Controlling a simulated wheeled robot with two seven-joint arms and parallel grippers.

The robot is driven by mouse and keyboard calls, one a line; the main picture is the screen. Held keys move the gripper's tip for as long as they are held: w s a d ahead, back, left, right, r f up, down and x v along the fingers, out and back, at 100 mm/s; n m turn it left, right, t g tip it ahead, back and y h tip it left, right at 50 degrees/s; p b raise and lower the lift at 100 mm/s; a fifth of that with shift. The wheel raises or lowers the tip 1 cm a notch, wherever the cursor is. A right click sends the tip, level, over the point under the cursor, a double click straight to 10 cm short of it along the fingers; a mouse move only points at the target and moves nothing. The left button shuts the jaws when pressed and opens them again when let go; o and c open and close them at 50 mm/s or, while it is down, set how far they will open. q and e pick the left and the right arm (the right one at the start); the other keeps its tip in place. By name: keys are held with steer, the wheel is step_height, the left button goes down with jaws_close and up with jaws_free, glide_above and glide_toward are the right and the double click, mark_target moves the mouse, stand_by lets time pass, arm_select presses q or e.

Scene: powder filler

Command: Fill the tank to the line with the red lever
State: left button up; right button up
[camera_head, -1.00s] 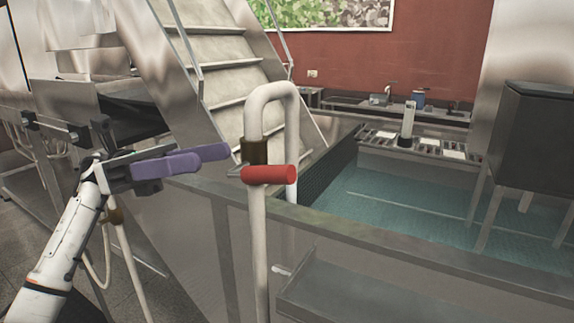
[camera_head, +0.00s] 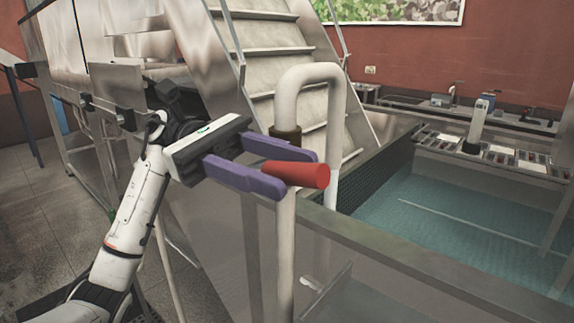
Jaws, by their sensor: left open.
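The red lever (camera_head: 302,174) is a short red cylinder on a white bent pipe (camera_head: 286,235), just below a brown collar (camera_head: 286,138). My left gripper (camera_head: 290,170) is open, its two purple fingers reaching right, one on the far side and one on the near side of the lever. The near finger covers part of the lever's left end; I cannot tell whether either finger touches it. The tank (camera_head: 455,262) stands behind the pipe, with blue-green water inside and a pale line (camera_head: 455,222) across it. My right gripper is not in view.
A metal staircase (camera_head: 285,75) rises behind the pipe. The tank's metal rim runs from the pipe to the lower right. A row of trays (camera_head: 500,155) lines the tank's far side. Grey tiled floor (camera_head: 50,215) is open at the left.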

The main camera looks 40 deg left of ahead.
arm_select(q)
steer(key=shift+d, duration=0.7)
jaws_close()
steer(key=shift+f+y+b, duration=0.4)
steer(key=shift+f+y, duration=0.4)
steer(key=shift+y, duration=0.7)
steer(key=shift+d, duration=0.1)
jaws_free()
steer(key=v, duration=1)
steer(key=shift+a, duration=0.2)
